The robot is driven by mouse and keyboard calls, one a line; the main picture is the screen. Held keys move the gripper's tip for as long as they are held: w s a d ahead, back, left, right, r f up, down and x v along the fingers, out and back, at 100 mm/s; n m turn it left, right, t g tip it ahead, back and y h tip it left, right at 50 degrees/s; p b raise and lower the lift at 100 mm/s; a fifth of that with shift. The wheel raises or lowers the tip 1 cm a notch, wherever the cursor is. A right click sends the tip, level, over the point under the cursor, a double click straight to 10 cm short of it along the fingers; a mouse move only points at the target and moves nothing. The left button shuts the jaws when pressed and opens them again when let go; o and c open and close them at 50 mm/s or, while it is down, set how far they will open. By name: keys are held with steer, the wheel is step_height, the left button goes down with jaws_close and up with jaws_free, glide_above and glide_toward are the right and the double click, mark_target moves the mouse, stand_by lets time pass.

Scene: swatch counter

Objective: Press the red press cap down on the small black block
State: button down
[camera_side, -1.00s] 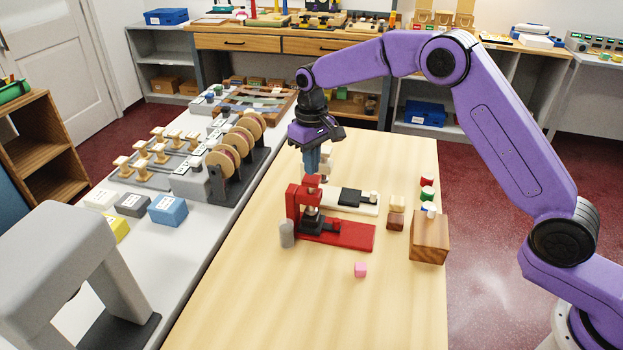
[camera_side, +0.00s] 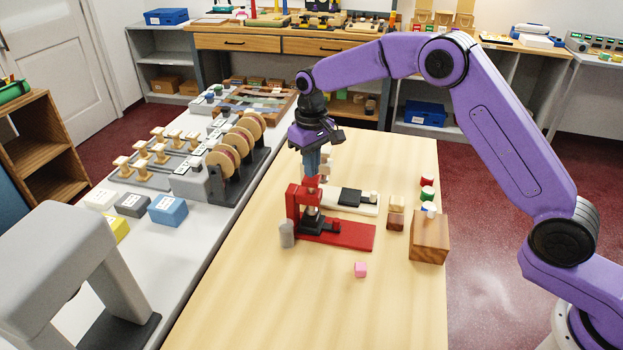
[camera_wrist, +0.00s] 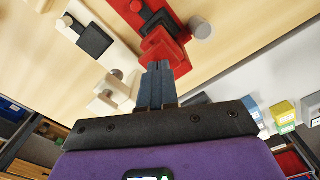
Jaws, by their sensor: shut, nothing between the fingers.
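The red press (camera_side: 350,236) stands on the light wood table, with an upright red frame at the left end of its flat base. The red press cap (camera_side: 311,182) is at the top of the press. My gripper (camera_side: 312,174) points straight down with its fingertips at the cap; whether they touch it I cannot tell. The fingers are shut and empty. They also show in the wrist view (camera_wrist: 157,68), in front of the red press (camera_wrist: 172,48). Dark parts (camera_side: 312,224) sit low in the press under the cap; the small black block is not clearly separable there.
A white press (camera_side: 366,208) with a black slab stands just behind. A grey cylinder (camera_side: 287,234) stands left of the red press. A wooden block (camera_side: 429,240) and small coloured pieces are at right.

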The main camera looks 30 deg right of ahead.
steer(key=shift+f, duration=1.2)
stand_by(0.5)
steer(key=shift+r, duration=0.1)
steer(key=shift+r, duration=4)
steer(key=shift+s, duration=0.1)
steer(key=s+r+n, duration=0.2)
steer(key=s, duration=0.8)
steer(key=s+r+n, duration=0.2)
steer(key=s+n, duration=0.1)
steer(key=s, duration=0.7)
steer(key=s+d+f+n, duration=0.1)
steer(key=s+d+n, duration=0.1)
steer(key=s+d, duration=0.4)
steer(key=s+d+f+n, duration=0.2)
steer(key=s+d, duration=0.5)
steer(key=s, duration=0.8)
steer(key=shift+s+d+f+n, duration=0.2)
steer(key=shift+s+f+n, duration=0.1)
steer(key=shift+s, duration=0.1)
